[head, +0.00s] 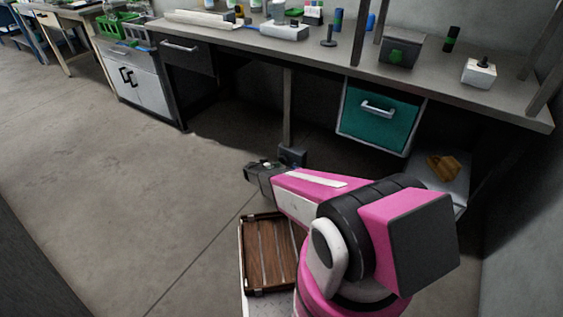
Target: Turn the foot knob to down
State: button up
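I cannot make out a foot knob for certain. A small white box (479,73) with a black knob or stick on top stands at the right end of the bench. A white and grey device (284,31) lies on the bench top near the middle; its small parts are too small to read. My pink arm reaches forward and left, low in front of the bench. My gripper (252,172) is at its far end, above the floor and well away from the bench top. Its fingers are small and dark, so I cannot tell whether they are open.
The long grey bench (330,62) has a teal drawer (378,118) beneath it and a dark drawer (188,57) at left. A dark block (292,156) sits at a bench leg's foot. A brown slatted tray (268,253) is below my arm. The left floor is clear.

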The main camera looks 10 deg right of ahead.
aim_at(281, 160)
jog(key=x, duration=0.9)
jog(key=shift+w+d+f, duration=0.15)
jog(key=shift+w+d, duration=0.1)
jog(key=shift+d, duration=0.05)
jog(key=c, duration=0.9)
